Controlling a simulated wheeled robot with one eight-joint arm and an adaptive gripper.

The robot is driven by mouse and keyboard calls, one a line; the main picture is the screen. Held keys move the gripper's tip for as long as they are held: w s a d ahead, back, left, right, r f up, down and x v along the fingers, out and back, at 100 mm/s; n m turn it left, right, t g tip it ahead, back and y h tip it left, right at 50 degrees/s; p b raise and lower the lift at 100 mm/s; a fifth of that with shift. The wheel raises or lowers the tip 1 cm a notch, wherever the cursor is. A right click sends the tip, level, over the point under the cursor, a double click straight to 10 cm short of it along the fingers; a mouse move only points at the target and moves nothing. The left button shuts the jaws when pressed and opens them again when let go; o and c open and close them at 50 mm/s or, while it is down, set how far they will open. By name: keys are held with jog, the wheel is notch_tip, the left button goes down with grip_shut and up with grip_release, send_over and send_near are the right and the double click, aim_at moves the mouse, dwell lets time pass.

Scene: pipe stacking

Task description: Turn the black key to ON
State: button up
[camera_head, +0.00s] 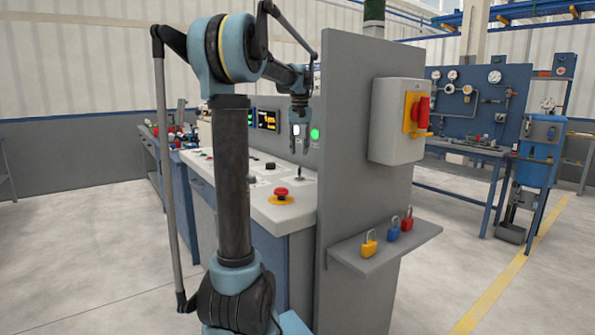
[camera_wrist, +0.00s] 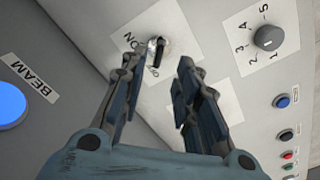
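The black key (camera_wrist: 159,54) stands in a round silver lock on a white label plate in the wrist view. The word ON shows to its upper left; another marking below it is partly hidden by a finger. I cannot tell for sure which marking the key lines up with. My gripper (camera_wrist: 158,67) is open, its two fingertips apart on the left and right of the key in the picture, with nothing held. In the head view my gripper (camera_head: 299,142) points down above the console top (camera_head: 258,208); a small dark upright part below it may be the key.
A numbered knob (camera_wrist: 268,38) and several coloured buttons lie right of the key; a blue BEAM button (camera_wrist: 10,103) is at left. A red emergency stop (camera_head: 281,194) sits on the console's near end. A grey upright panel (camera_head: 345,150) stands close right of my arm.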

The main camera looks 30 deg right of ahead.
aim_at(299, 168)
notch_tip(299, 168, down, 9)
jog(key=shift+r, duration=0.2)
dwell(0.3)
grip_shut()
